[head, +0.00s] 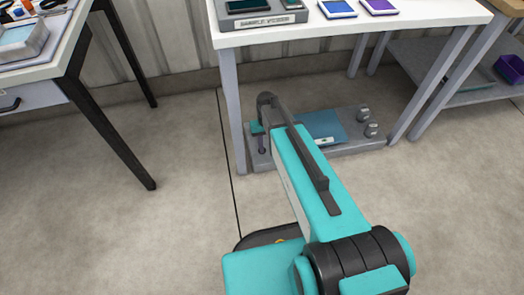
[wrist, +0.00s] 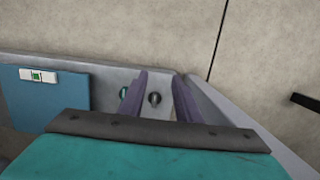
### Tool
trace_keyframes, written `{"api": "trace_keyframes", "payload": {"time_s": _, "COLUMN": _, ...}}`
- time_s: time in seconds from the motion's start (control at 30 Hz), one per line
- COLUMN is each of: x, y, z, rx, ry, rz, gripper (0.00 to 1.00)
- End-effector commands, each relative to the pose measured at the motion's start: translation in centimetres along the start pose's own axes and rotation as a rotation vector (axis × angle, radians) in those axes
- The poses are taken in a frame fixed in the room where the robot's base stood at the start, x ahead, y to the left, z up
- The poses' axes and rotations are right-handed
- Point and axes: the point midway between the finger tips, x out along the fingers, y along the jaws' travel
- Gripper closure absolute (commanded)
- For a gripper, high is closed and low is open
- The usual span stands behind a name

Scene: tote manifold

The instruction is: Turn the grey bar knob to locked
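In the wrist view a small knob with a grey bar across a dark round face (wrist: 155,99) sits on the grey panel (wrist: 100,71), near its end. My gripper (wrist: 158,100) is open, with one purple-grey finger on each side of this knob in the picture. I cannot tell whether the fingertips are down around it or still above it. The bar runs roughly up and down in the picture; markings are too small to read. In the head view my gripper (head: 262,146) is at the left end of the low grey unit (head: 350,151), and my arm hides the knob.
A second, teal-barred knob (wrist: 124,92) shows beside the left finger. A blue plate (wrist: 45,95) carries a white label with a green mark (wrist: 38,76). Two grey cylinders (head: 371,130) stand at the unit's right. The white table (head: 400,20) and its leg (head: 234,125) are close by.

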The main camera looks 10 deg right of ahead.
Motion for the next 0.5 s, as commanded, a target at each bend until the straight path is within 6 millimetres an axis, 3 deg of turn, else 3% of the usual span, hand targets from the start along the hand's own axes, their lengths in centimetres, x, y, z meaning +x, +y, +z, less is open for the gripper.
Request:
{"api": "trace_keyframes", "payload": {"time_s": 0.03, "x": 0.9, "y": 0.0, "z": -1.6, "rx": 0.000, "ry": 0.015, "rz": 0.000, "gripper": 0.70}}
{"api": "trace_keyframes", "payload": {"time_s": 0.2, "x": 0.6, "y": -0.1, "z": -5.2, "rx": -0.001, "ry": 0.059, "rz": 0.000, "gripper": 0.70}}
{"api": "trace_keyframes", "payload": {"time_s": 0.5, "x": -0.4, "y": -0.1, "z": -9.7, "rx": -0.001, "ry": 0.115, "rz": 0.000, "gripper": 0.70}}
